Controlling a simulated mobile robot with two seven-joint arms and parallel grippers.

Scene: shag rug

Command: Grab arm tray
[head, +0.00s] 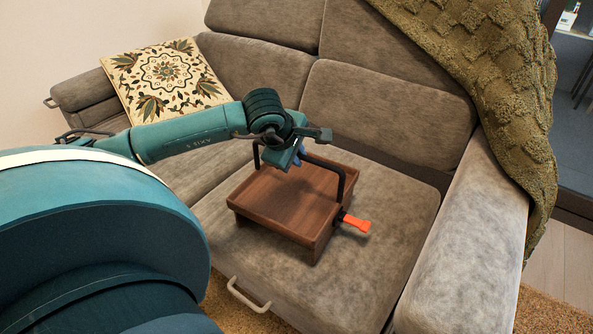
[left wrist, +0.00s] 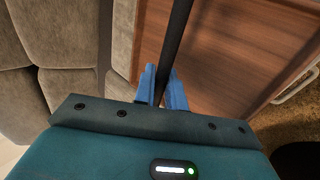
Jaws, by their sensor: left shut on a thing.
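The arm tray (head: 278,205) is a brown wooden tray with a black bar handle (head: 341,172) arching over it. It sits on the right seat cushion of the grey sofa. My left gripper (head: 299,158) is above the tray, at the handle. In the left wrist view, the blue fingers of my left gripper (left wrist: 162,88) are closed on either side of the black handle (left wrist: 176,42), with the brown tray floor (left wrist: 225,50) below. In the head view my wrist hides part of the handle. My right gripper is not in view.
An orange-red tab (head: 357,223) sticks out at the tray's right side. The sofa's right armrest (head: 468,235) and an olive throw (head: 500,75) stand to the right. A patterned cushion (head: 165,78) leans at the left.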

